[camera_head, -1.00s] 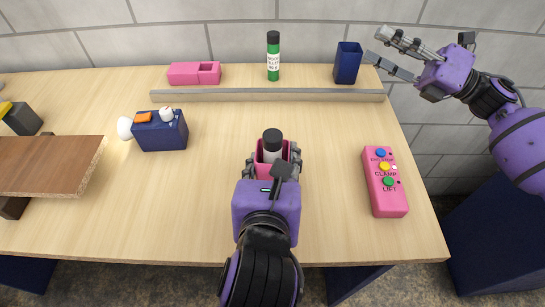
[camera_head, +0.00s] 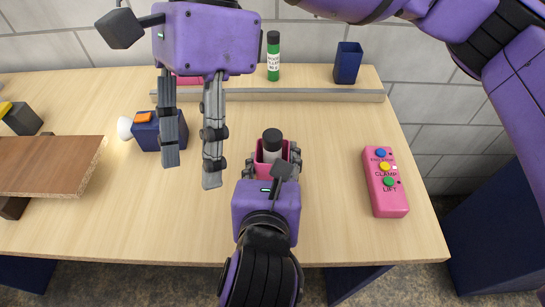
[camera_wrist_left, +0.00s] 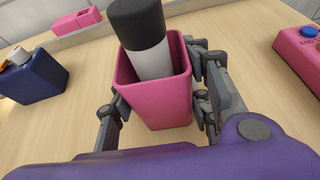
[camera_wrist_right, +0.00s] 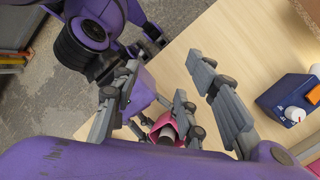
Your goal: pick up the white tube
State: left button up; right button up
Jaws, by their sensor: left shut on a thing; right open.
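The white tube (camera_head: 271,153) has a black cap and stands in a pink cup (camera_head: 262,173). In the left wrist view the tube (camera_wrist_left: 152,60) leans slightly inside the cup (camera_wrist_left: 160,107), its lower part hidden by the cup walls. My left gripper (camera_head: 272,160) is shut on the pink cup, its fingers on either side. My right gripper (camera_head: 191,166) is open and empty, fingers pointing down, left of the cup and partly in front of the navy box. In the right wrist view the cup (camera_wrist_right: 158,122) and the tube's dark cap (camera_wrist_right: 167,134) show between the fingers.
A navy box (camera_head: 146,142) with an orange item (camera_head: 143,117) is partly hidden by my right fingers. A pink button panel (camera_head: 386,195) lies at right. A green tube (camera_head: 273,60) and a navy cup (camera_head: 347,64) stand behind a low rail (camera_head: 300,96). A brown board (camera_head: 50,160) is at left.

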aim_at(270, 140)
jog(key=w+d+r+n+t+h, duration=0.2)
jog(key=w+d+r+t+h, duration=0.15)
jog(key=t+h, duration=0.4)
jog(key=d+f, duration=0.1)
jog(key=w+d+f+t+y, duration=0.1)
jog(key=f, duration=0.1)
jog(key=w+f+t, duration=0.1)
jog(key=f, duration=0.1)
jog(key=shift+d+f, duration=0.2)
jog(key=shift+d, duration=0.2)
jog(key=x, duration=0.5)
jog(key=shift+w+f, duration=0.15)
jog(key=shift+f, duration=0.15)
jog(key=shift+a, duration=0.1)
